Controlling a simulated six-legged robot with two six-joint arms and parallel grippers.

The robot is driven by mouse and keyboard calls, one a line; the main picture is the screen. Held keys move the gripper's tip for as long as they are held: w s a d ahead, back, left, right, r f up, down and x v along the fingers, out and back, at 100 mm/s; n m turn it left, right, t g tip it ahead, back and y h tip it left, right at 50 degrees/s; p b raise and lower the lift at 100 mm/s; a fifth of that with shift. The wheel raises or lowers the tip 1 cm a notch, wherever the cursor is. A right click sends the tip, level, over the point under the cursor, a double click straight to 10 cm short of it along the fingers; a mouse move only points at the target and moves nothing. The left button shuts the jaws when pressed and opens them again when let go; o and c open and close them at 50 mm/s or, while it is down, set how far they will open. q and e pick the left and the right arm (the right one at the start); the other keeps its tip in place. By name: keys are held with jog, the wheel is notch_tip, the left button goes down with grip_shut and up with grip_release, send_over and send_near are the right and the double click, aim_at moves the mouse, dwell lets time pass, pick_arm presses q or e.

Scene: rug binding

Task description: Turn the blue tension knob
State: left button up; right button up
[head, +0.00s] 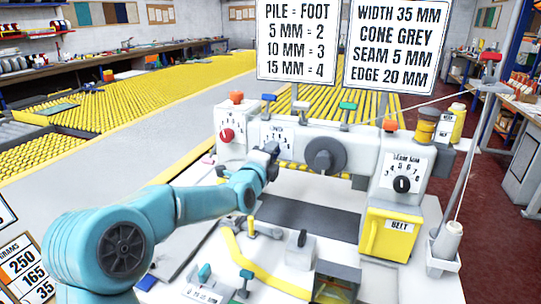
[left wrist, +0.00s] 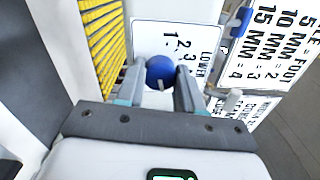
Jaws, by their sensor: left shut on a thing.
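The blue tension knob (left wrist: 160,70) sits on a white dial plate (left wrist: 190,36) marked LOWER with numbers 1, 2, 3 in the left wrist view. My left gripper (left wrist: 160,76) is shut on the knob, one finger on each side. A pale mark shows at the knob's edge nearest my gripper. In the head view my left gripper (head: 271,150) reaches the machine's front face at the dial plate (head: 276,138), and the arm's end hides the knob. My right gripper is not in view.
A red knob (head: 227,135) is left of my gripper, a large grey handwheel (head: 324,156) right of it, and a black knob (head: 401,184) farther right. Sign boards (head: 297,40) rise behind. Small coloured-handled parts (head: 246,275) stand on the front table.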

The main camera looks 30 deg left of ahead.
pick_arm(q)
jog(key=shift+d+f, duration=0.15)
jog(key=shift+f, duration=0.1)
jog(key=o, duration=1)
jog(key=shift+o, duration=0.2)
jog(key=shift+r, duration=0.2)
jog(key=b+v, duration=0.2)
jog(key=v, duration=1.4)
jog(key=shift+s, duration=0.25)
jog(key=shift+f, duration=0.1)
